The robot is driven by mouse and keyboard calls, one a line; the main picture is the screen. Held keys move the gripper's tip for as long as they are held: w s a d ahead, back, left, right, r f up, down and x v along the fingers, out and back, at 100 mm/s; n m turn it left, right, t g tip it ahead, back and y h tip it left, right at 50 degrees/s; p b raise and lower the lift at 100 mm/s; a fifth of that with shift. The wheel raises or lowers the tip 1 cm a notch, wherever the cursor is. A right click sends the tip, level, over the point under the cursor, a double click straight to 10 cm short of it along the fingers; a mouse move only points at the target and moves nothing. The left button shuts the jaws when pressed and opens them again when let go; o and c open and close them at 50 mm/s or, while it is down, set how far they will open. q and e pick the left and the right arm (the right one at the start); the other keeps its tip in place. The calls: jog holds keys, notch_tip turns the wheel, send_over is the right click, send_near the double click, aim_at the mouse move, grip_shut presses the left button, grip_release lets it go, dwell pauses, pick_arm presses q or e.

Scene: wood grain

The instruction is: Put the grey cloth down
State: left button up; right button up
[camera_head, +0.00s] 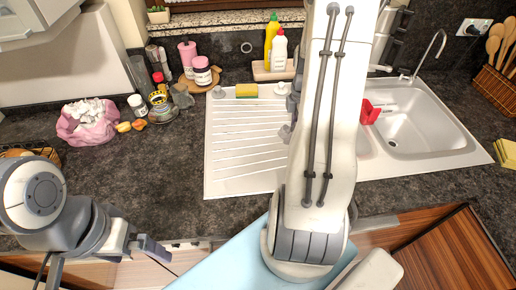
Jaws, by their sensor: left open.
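I cannot make out a grey cloth anywhere in the head view. My left gripper (150,248) is at the lower left, in front of the counter's front edge. Its jaws are open and I see nothing between them. A large white arm link of mine crosses the middle of the view and hides part of the drainboard and sink. My right gripper's fingers do not show.
The dark counter (150,180) is clear at left centre. A white drainboard (240,160) and sink (425,125) lie right of it. A pink bag (85,125), jars and bottles stand at the back left.

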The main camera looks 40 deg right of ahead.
jog(key=p, duration=0.2)
send_over(263, 158)
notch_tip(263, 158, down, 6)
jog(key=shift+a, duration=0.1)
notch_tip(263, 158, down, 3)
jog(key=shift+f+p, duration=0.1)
jog(key=shift+p, duration=0.6)
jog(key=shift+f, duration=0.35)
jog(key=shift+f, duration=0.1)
